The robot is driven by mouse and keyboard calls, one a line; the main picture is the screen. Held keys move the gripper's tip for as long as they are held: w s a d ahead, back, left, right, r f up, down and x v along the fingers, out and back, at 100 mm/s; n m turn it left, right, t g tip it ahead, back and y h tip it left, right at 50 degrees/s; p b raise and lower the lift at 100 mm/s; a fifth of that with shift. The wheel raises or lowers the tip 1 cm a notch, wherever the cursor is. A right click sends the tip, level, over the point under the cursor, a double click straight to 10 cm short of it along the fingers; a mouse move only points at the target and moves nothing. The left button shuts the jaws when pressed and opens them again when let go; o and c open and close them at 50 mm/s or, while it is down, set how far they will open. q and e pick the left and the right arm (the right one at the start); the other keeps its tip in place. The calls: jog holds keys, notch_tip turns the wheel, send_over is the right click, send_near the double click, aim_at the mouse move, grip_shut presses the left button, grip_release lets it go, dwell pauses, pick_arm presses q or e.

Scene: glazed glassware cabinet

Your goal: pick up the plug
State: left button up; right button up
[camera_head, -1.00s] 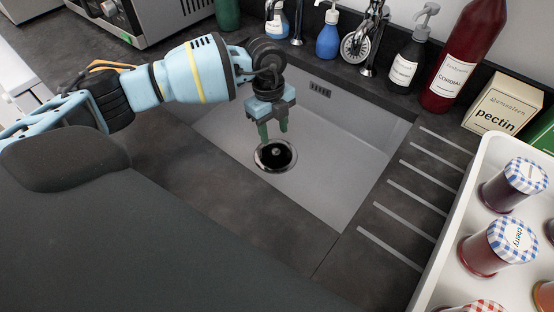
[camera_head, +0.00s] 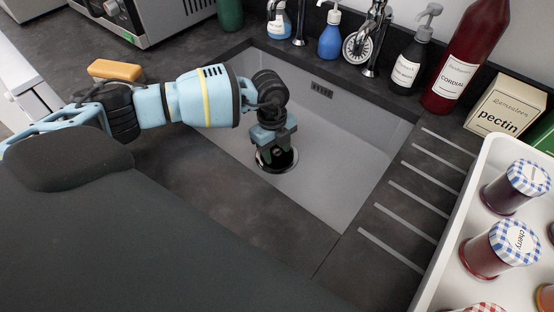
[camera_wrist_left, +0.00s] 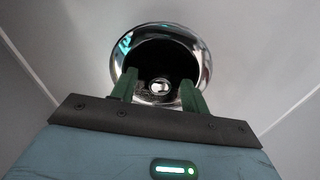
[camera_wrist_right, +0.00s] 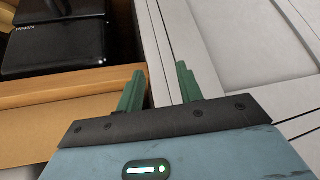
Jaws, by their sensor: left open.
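The chrome drain ring (camera_wrist_left: 200,55) sits in the floor of the grey sink. Inside it lies a dark round plug with a small shiny knob (camera_wrist_left: 160,87) at its middle. My left gripper (camera_wrist_left: 160,80) is open, its two green fingers reaching over the drain on either side of the knob. I cannot tell whether they touch it. In the head view my left gripper (camera_head: 273,157) points down at the drain and hides most of the plug; the drain ring (camera_head: 291,162) shows beside it. My right gripper (camera_wrist_right: 160,70) is open and empty, away from the sink.
The sink (camera_head: 345,150) walls surround my left gripper. A tap (camera_head: 374,40), soap bottles (camera_head: 330,36) and a cordial bottle (camera_head: 462,60) stand behind. A yellow sponge (camera_head: 117,70) lies behind my arm. A white jar tray (camera_head: 455,240) is at right. Below my right gripper are a drawer (camera_wrist_right: 60,95) and cabinet panels (camera_wrist_right: 240,40).

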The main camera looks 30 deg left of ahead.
aim_at(277, 153)
pick_arm(q)
grip_shut()
jog(key=shift+r, duration=0.15)
notch_tip(277, 153, up, 10)
jog(key=shift+p, duration=0.4)
